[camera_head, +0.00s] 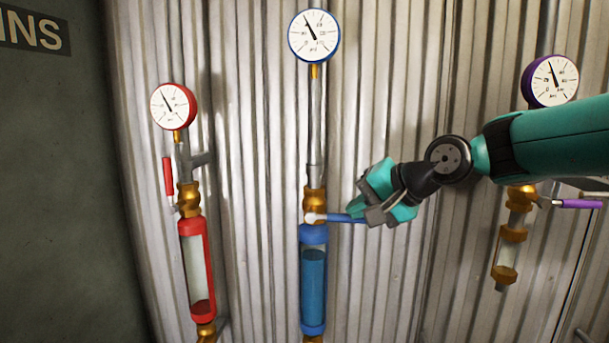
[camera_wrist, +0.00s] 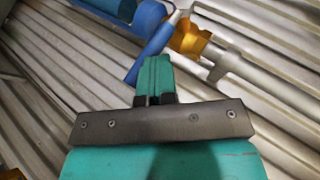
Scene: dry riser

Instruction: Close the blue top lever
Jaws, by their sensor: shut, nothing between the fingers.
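The blue top lever (camera_head: 338,217) sticks out to the right, roughly level, from the brass valve (camera_head: 314,198) on the middle pipe. The valve is above the blue sight glass (camera_head: 313,272). My gripper (camera_head: 354,208) is shut and empty, with its fingertips right by the lever's outer end.
A red-lever pipe (camera_head: 189,197) stands to the left and a purple-lever pipe (camera_head: 512,234) to the right. A blue-rimmed gauge (camera_head: 314,36) tops the middle pipe. Corrugated metal wall (camera_head: 255,200) is close behind. The space below my gripper is clear.

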